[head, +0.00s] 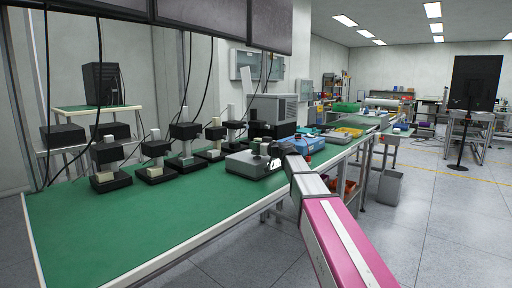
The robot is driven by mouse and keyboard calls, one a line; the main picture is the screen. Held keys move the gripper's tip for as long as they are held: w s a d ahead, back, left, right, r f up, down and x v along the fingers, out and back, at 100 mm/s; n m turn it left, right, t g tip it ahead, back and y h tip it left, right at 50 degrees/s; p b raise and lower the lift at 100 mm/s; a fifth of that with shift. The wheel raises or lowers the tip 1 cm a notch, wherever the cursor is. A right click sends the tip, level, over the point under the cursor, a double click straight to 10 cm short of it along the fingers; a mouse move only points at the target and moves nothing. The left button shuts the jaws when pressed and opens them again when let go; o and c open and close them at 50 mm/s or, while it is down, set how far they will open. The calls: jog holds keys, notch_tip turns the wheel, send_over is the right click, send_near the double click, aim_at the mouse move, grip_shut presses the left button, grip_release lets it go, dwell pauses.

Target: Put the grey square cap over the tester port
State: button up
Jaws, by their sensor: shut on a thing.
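A low grey tester box (240,165) stands on the green bench, just right of the row of black stands. My gripper (271,149) is above the right part of the box, reaching in from the lower right. It is shut on a small greyish piece, which I take to be the grey square cap (263,149). The cap is tiny in this view, and its tilt cannot be told. The tester port cannot be made out; small upright parts stand on the box beside the gripper. Whether the cap touches the box cannot be told.
The green bench (130,225) is clear at the front left. Several black stands with pale blocks (186,146) line its back, with cables hanging above. A blue box (311,144) and a yellow tray (350,132) lie beyond the tester. Red bins hang below the bench edge.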

jog(key=shift+f, duration=0.95)
dwell(0.8)
jog(key=shift+r, duration=0.45)
dwell(2.7)
jog(key=shift+r, duration=1.95)
jog(key=shift+s+d, duration=0.1)
